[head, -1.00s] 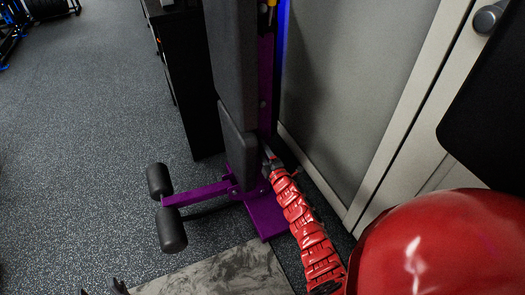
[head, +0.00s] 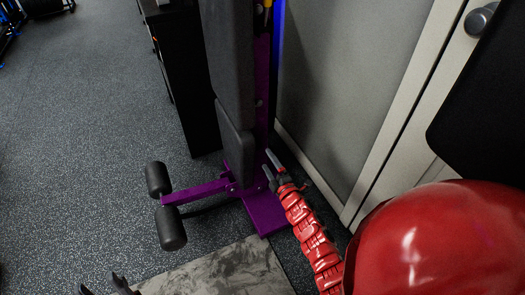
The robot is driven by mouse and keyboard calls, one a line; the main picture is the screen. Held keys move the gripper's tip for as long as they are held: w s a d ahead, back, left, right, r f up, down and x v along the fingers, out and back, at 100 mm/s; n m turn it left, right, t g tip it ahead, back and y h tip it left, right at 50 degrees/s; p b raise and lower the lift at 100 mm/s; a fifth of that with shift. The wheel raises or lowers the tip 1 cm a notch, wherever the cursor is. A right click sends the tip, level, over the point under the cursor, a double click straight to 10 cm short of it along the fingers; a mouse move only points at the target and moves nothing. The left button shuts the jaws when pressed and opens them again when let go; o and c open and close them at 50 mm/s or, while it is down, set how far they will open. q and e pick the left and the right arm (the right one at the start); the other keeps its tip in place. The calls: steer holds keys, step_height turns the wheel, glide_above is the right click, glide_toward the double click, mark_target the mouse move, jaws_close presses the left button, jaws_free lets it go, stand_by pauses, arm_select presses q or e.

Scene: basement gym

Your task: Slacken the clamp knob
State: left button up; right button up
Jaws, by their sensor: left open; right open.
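The purple frame (head: 262,215) of a folded bench stands at the centre, with dark pads (head: 235,134) on it. A small yellow part (head: 267,12) shows high on the frame at the top edge. I cannot make out a clamp knob for sure. My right gripper (head: 265,159) is open, its two dark fingers pointing at the purple upright, just right of the lower pad. Nothing shows between them; I cannot tell if they touch the frame. My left gripper (head: 101,287) is open and empty at the bottom edge, only its fingertips in view.
Dark foam rollers (head: 170,229) stick out left on a purple bar. A black cabinet (head: 185,85) stands behind the bench. A grey door (head: 365,90) with a round handle (head: 482,20) closes the right side. A grey marbled slab (head: 225,272) lies in front.

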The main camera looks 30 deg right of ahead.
steer(key=s+p, duration=0.1)
steer(key=s, duration=0.9)
steer(key=shift+a+p, duration=0.3)
